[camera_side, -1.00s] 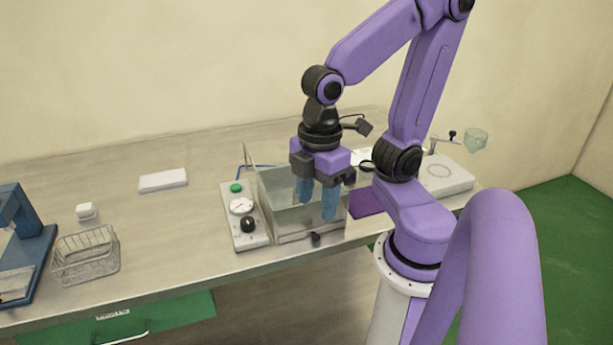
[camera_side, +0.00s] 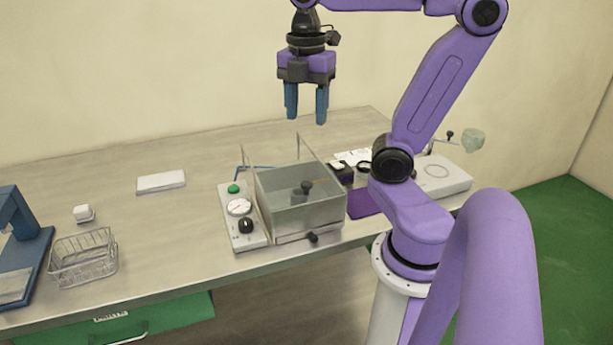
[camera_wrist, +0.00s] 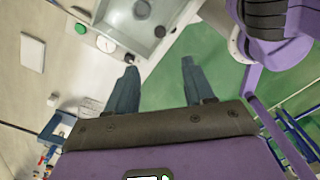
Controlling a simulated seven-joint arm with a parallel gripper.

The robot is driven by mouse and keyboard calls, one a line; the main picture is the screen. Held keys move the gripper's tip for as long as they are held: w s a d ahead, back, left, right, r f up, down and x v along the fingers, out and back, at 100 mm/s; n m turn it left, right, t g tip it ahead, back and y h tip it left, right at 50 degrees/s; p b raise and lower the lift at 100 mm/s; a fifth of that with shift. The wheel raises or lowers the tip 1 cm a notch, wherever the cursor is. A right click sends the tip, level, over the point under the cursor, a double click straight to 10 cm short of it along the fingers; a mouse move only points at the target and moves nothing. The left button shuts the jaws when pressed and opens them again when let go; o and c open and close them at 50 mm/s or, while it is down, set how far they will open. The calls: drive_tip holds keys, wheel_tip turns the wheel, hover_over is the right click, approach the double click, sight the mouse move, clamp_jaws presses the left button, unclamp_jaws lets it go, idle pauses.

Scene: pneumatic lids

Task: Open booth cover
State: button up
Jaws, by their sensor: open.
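The booth (camera_side: 285,222) is a clear-walled box near the front edge of the bench. A clear panel, apparently its cover, stands raised and tilted at its back, with edges showing above the walls; its exact angle is hard to tell. Dark objects (camera_side: 302,190) show inside. The booth also shows at the top of the wrist view (camera_wrist: 108,14). A control panel (camera_side: 248,236) with a green button (camera_side: 233,189), a round gauge (camera_side: 239,207) and a black knob (camera_side: 246,226) adjoins its left side. My gripper (camera_side: 306,118) is open and empty, high above the booth.
A wire basket (camera_side: 84,262) and a blue stand (camera_side: 30,245) are at the left. A white block (camera_side: 161,182) and a small white cube (camera_side: 83,213) lie on the bench. A purple mat (camera_side: 363,204) and a pale device (camera_side: 440,174) are to the right.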

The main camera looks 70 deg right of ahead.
sight(306, 182)
wheel_tip(306, 182, down, 16)
drive_tip(key=shift+r, duration=0.1)
idle(0.4)
clamp_jaws()
